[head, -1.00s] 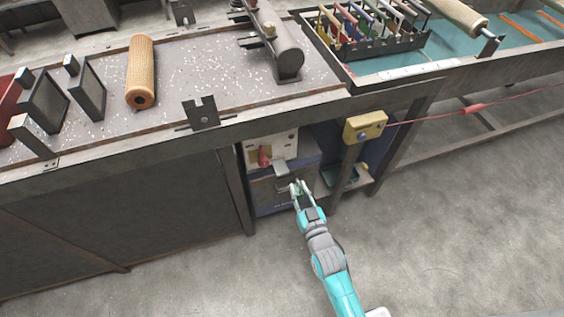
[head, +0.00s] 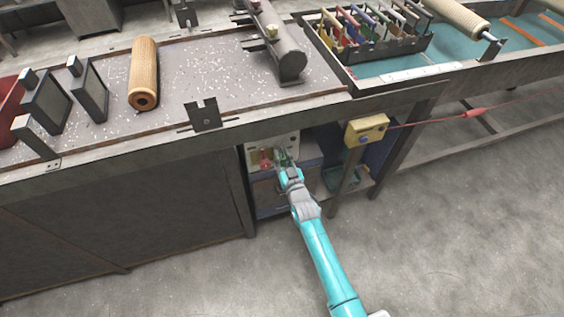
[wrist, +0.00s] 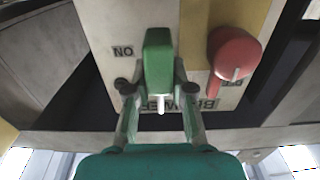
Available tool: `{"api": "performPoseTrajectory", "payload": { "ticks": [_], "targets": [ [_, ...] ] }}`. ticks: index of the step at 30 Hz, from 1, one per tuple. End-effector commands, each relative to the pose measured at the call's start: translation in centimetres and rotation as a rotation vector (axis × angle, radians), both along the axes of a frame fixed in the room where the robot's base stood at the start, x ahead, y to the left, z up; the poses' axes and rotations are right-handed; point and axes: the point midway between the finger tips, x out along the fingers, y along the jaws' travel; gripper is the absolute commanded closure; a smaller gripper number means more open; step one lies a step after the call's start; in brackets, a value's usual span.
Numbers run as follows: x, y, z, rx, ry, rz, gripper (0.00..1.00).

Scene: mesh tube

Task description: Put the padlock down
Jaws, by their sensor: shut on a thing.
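A green padlock (wrist: 158,62) is held between the two fingers of my gripper (wrist: 160,108) in the wrist view. A pale pin or shackle part shows at its lower end. The padlock is in front of a pale panel (wrist: 118,22); I cannot tell whether it touches it. In the head view my gripper (head: 284,160) is at the panel under the bench, and the padlock is a small green patch (head: 281,158) there.
A red rotary handle (wrist: 234,52) is on the panel close to the padlock, on its right in the wrist view. A yellow box (head: 366,130) with a red cable stands to the right in the head view. The bench edge (head: 300,112) overhangs the panel.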

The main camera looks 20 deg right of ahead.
Motion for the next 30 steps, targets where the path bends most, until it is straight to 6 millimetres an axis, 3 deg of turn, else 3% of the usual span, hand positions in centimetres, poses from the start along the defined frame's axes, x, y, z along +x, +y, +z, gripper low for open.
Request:
{"api": "performPoseTrajectory", "payload": {
  "ticks": [9,24,25,27,30],
  "targets": [
    [0.0,0.0,-3.4,-0.001,0.001,0.0,1.0],
    [0.4,0.0,-4.2,0.0,-0.001,0.0,1.0],
    [0.4,0.0,-4.2,0.0,-0.001,0.0,0.73],
    [0.4,0.0,-4.2,0.0,-0.001,0.0,0.55],
    [0.4,0.0,-4.2,0.0,-0.001,0.0,0.53]
  ]
}}
